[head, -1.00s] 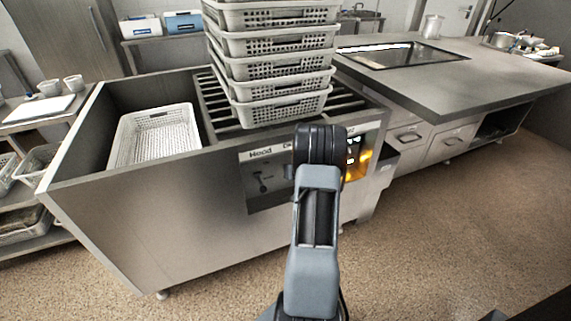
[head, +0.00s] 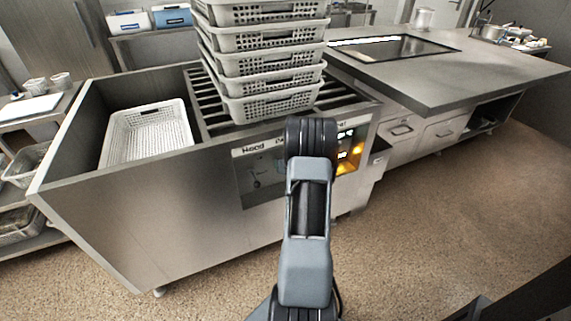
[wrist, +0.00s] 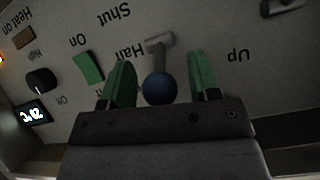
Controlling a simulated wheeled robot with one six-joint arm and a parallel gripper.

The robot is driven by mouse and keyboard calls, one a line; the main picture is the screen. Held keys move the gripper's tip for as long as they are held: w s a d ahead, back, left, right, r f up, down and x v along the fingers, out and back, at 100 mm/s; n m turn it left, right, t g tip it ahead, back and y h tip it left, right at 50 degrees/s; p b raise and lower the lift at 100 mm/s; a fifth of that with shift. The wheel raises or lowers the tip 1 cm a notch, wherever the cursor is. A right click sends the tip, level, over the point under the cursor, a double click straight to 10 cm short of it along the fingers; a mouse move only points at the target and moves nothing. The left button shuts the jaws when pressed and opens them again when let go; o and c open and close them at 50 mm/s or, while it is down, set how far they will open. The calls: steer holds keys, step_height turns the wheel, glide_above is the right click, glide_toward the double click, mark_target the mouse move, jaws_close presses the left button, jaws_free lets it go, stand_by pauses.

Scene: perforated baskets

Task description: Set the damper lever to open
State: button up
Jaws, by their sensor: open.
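The damper lever (wrist: 160,44) with a round blue knob (wrist: 159,88) shows in the wrist view on a grey panel with upside-down labels. "Shut" and "Half" are readable beside it; any "Open" label is not visible. My gripper (wrist: 161,72) is open, one green finger on each side of the lever and knob, with gaps visible between them. Whether the fingers touch the panel I cannot tell. In the head view my arm covers part of the control panel (head: 262,178), hiding the gripper and the damper lever.
The wrist view shows a black knob (wrist: 41,80), a lit display (wrist: 33,114), a green switch (wrist: 88,67) and another grey handle (wrist: 283,6) near "Up". In the head view, stacked baskets (head: 268,70) stand on rails above the panel. A single basket (head: 148,135) sits at left. Floor in front is clear.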

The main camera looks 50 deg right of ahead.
steer(key=p+v, duration=0.3)
steer(key=v, duration=1.1)
steer(key=shift+d, duration=0.1)
